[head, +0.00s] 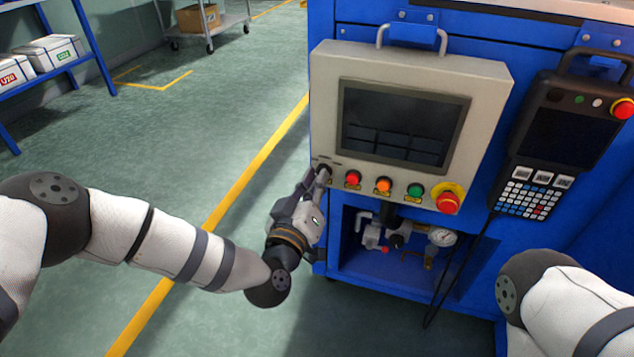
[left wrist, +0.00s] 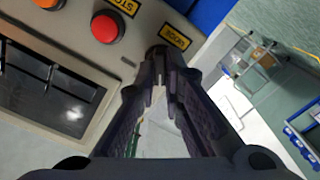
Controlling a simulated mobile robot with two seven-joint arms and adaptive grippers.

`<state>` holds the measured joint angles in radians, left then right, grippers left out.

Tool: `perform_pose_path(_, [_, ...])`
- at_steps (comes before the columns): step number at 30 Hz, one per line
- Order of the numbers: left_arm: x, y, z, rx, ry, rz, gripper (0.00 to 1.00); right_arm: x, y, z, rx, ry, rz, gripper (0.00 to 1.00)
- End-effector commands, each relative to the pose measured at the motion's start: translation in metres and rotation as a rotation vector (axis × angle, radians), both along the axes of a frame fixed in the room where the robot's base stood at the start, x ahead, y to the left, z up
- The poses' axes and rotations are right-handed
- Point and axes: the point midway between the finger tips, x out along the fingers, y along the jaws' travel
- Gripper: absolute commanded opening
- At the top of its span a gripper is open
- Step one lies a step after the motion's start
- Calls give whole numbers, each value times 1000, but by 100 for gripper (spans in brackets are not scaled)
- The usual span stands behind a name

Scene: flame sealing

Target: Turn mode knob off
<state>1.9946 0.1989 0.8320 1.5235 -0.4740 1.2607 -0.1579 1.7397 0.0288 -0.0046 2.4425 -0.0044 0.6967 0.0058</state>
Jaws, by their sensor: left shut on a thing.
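The mode knob (head: 324,168) is a small dark knob at the lower left corner of the grey control panel (head: 490,90), left of the red button. My left gripper (head: 317,180) reaches up to it from below and is shut on it. In the left wrist view the fingertips of my left gripper (left wrist: 164,68) meet at the dark knob (left wrist: 156,50), beside the yellow MODE label (left wrist: 176,38). The fingers hide most of the knob, so I cannot tell which way it points. My right gripper is outside the head view.
Red (head: 353,178), orange (head: 383,185) and green (head: 415,190) buttons and a red emergency stop (head: 447,202) line the panel under a dark screen (head: 400,125). A teach pendant (head: 565,140) hangs at the right. A gauge (head: 442,237) sits in the lower bay.

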Motion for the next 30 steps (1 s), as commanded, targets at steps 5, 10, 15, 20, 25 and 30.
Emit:
perform_pose_path(5, [-1, 0, -2, -94, 35, -2, 0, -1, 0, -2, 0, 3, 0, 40])
perform_pose_path(10, [-1, 0, -2, -155, 54, -2, 0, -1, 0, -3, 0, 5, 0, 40])
perform_pose_path(15, [-1, 0, -2, -185, 65, -2, 0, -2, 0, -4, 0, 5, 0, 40])
perform_pose_path(20, [-1, 0, -2, -194, 68, -2, 0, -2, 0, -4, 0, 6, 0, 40])
perform_pose_path(25, [-1, 0, -2, -195, 68, -2, 0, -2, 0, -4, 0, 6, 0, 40])
perform_pose_path(30, [-1, 0, -2, -194, 68, -2, 18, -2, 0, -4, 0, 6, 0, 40])
